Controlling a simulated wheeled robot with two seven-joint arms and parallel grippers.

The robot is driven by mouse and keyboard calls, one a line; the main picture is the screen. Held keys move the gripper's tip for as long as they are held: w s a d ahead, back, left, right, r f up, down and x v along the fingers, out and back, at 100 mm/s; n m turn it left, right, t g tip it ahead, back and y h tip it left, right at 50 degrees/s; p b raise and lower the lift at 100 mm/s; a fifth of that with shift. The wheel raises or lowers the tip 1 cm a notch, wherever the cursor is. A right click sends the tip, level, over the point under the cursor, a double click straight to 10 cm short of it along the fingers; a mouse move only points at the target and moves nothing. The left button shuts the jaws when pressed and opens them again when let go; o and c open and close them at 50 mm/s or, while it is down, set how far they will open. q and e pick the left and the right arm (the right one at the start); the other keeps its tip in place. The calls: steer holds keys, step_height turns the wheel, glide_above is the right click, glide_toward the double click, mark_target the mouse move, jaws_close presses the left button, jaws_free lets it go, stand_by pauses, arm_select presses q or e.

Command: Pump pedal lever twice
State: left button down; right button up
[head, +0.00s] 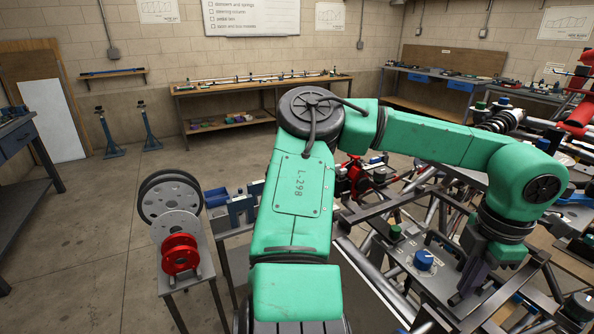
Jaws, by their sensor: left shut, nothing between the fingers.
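My left arm reaches up the middle of the head view and then across to the right. Its gripper (460,296) points down over the tube chassis (365,222), among its grey bars. The gripper is shut, and I see nothing held in it. I cannot pick out the pedal lever for certain; my arm and the crowded bars may hide it. Whether the fingertips touch any part is unclear. My right gripper is not in view.
A blue knob (424,259) on a grey plate is close left of the gripper. A red spool (180,254) and grey discs stand on a small stand at left. A workbench (262,84) lines the back wall.

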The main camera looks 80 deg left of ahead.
arm_select(q)
steer(key=shift+r, duration=0.1)
steer(key=shift+w+a+r+p, duration=0.1)
steer(key=shift+w+r+p, duration=0.1)
steer(key=shift+r+p, duration=0.6)
steer(key=shift+w+a+r+p, duration=0.1)
steer(key=shift+w+r+p, duration=0.1)
steer(key=shift+r+p, duration=0.65)
steer(key=shift+w+r+p, duration=0.2)
steer(key=shift+r+p, duration=0.3)
steer(key=shift+r, duration=0.6)
step_height(320, 180, up, 5)
steer(key=p, duration=0.3)
steer(key=shift+p, duration=0.3)
